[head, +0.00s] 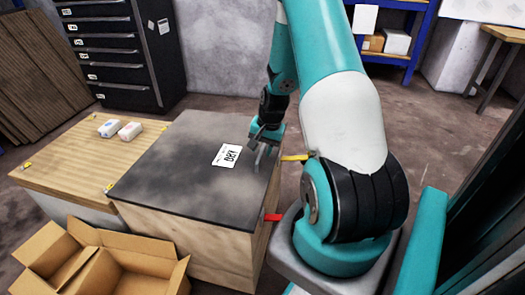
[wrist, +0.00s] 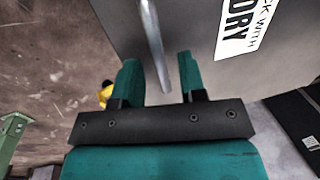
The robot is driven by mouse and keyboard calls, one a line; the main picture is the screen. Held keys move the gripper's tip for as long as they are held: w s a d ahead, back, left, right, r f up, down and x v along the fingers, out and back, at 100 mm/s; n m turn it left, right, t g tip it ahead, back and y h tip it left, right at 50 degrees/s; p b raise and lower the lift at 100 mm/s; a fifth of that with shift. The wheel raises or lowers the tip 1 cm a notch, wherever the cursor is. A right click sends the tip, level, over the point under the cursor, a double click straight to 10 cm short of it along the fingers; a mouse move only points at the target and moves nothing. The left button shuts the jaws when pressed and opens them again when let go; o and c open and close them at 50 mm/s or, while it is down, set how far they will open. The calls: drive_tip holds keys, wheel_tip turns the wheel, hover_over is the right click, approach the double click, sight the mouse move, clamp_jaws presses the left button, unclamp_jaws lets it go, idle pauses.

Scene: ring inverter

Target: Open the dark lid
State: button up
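The dark lid (head: 190,160) lies flat and closed on a wooden box (head: 205,255). It bears a white label (head: 227,155) reading "DRY"; the lid and part of the label (wrist: 242,35) also show in the wrist view. A grey metal bar handle (wrist: 152,45) is near the lid's right edge. My gripper (head: 265,145) is low over that edge. In the wrist view my gripper (wrist: 158,80) is open, with the bar's end showing between the two fingers and gaps on both sides. Whether the bar lies deep between the fingers is unclear.
A yellow piece (head: 295,157) and a red piece (head: 272,217) stick out from the box's right side. A light wooden lid (head: 75,160) with two small packs (head: 120,129) is at left. Open cardboard boxes (head: 120,268) stand in front. A drawer cabinet (head: 118,50) stands behind.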

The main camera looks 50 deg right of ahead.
drive_tip(key=shift+f, duration=0.2)
clamp_jaws()
drive_tip(key=shift+r, duration=0.15)
